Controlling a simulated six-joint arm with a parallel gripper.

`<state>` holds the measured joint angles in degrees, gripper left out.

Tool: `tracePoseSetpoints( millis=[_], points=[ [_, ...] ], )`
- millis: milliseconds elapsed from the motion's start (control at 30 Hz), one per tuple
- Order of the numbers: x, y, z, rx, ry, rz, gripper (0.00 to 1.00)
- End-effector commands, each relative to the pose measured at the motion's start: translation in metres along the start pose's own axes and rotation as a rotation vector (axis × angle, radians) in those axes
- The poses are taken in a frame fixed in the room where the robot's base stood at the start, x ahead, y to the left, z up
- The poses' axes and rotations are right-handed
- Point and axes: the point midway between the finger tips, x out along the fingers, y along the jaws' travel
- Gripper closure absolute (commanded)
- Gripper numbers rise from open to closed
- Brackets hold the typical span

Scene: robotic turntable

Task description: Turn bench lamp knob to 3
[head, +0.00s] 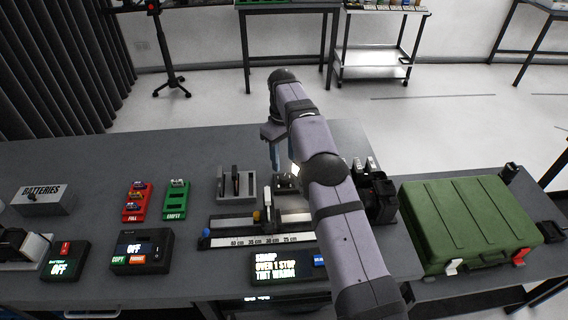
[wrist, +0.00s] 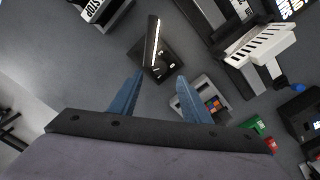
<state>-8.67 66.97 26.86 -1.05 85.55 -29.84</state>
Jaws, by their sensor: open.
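The bench lamp (wrist: 152,40) shows in the wrist view as a dark upright with a bright strip on a dark base. White dial marks (wrist: 160,68) are on the base, beside the strip; the knob's setting is too small to read. In the head view, a bright patch of the lamp (head: 295,169) shows just left of my arm, which hides most of it. My gripper (wrist: 160,77) is open, its two blue fingers apart with the dial side of the base beyond and between the tips. I see nothing held. In the head view the gripper (head: 283,160) is above the bench.
A grey holder (head: 237,186) and a scale rail (head: 258,240) stand near the lamp. Red (head: 136,201) and green (head: 176,199) chargers are to the left. A black device (head: 377,195) and a green case (head: 470,222) are to the right. The bench's back left is clear.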

Motion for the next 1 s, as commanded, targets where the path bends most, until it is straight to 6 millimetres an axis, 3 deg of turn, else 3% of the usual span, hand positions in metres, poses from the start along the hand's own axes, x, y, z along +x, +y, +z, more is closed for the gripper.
tracePoseSetpoints(
  millis=[533,767,900,1000],
  points=[
    [0.003,-0.009,-0.007,-0.019,0.01,0.006,0.57],
    [-0.053,-0.039,-0.031,-0.081,0.123,0.064,0.57],
    [-0.068,-0.064,-0.015,-0.126,0.101,0.091,0.57],
    [-0.066,-0.07,-0.001,-0.113,0.079,0.132,0.57]
  ],
)
